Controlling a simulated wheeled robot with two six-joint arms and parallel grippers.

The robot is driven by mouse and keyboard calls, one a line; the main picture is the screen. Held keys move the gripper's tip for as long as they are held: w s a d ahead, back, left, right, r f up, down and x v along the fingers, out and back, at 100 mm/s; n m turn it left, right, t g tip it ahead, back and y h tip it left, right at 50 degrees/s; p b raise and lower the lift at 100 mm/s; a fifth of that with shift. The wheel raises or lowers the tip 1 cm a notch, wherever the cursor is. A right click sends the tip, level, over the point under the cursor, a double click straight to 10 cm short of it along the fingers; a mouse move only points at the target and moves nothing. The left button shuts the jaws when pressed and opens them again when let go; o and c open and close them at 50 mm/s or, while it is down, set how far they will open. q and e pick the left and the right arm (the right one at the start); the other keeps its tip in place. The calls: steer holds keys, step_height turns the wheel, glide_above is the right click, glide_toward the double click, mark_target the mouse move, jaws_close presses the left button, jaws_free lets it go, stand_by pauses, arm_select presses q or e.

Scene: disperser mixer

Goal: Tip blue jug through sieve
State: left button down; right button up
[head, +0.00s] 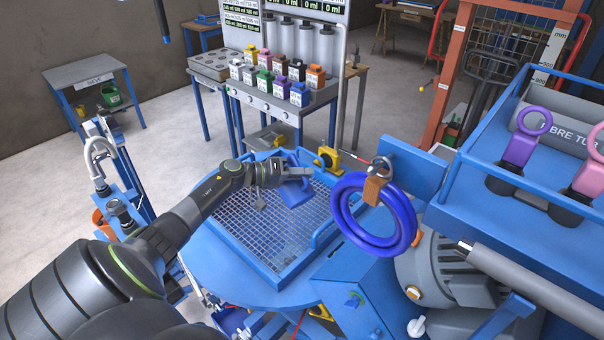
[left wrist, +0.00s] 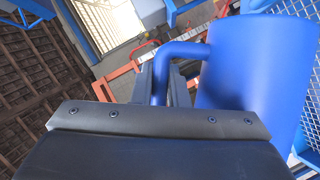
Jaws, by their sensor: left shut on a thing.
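The blue jug (head: 296,193) is above the sieve, a blue-framed tray with a wire mesh (head: 250,222), near its far right part. It looks tilted in the head view. My left gripper (head: 278,173) is shut on the jug's handle. In the left wrist view the jug (left wrist: 255,75) stands to the right of my left gripper (left wrist: 176,88), and its handle (left wrist: 172,50) runs between the fingers. I cannot see whether anything is in the jug or coming out of it. My right gripper is not in view.
A blue ring (head: 345,213) with a brown tag hangs right of the sieve, above a blue box (head: 358,290). A grey motor (head: 440,270) and a blue rack (head: 470,165) fill the right side. A bench with small coloured bottles (head: 270,75) stands behind. The floor at left is mostly clear.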

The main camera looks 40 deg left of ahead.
arm_select(q)
steer(key=shift+r+m+y+b, duration=0.2)
steer(key=shift+m+y+b, duration=0.5)
steer(key=shift+m+b, duration=0.4)
steer(key=shift+r+m+y+b, duration=0.4)
steer(key=shift+m+y+b, duration=0.2)
steer(key=shift+m+b, duration=0.35)
step_height(320, 180, up, 2)
steer(key=m+y+p, duration=0.1)
steer(key=m+p, duration=0.1)
steer(key=p, duration=0.6)
steer(key=shift+m+y, duration=0.25)
steer(key=shift+y, duration=0.15)
steer(key=shift+f+m+b, duration=0.2)
steer(key=shift+m+b, duration=0.1)
steer(key=shift+b, duration=0.2)
steer(key=shift+r+m+y, duration=0.2)
steer(key=shift+m+y, duration=0.2)
steer(key=shift+m, duration=0.1)
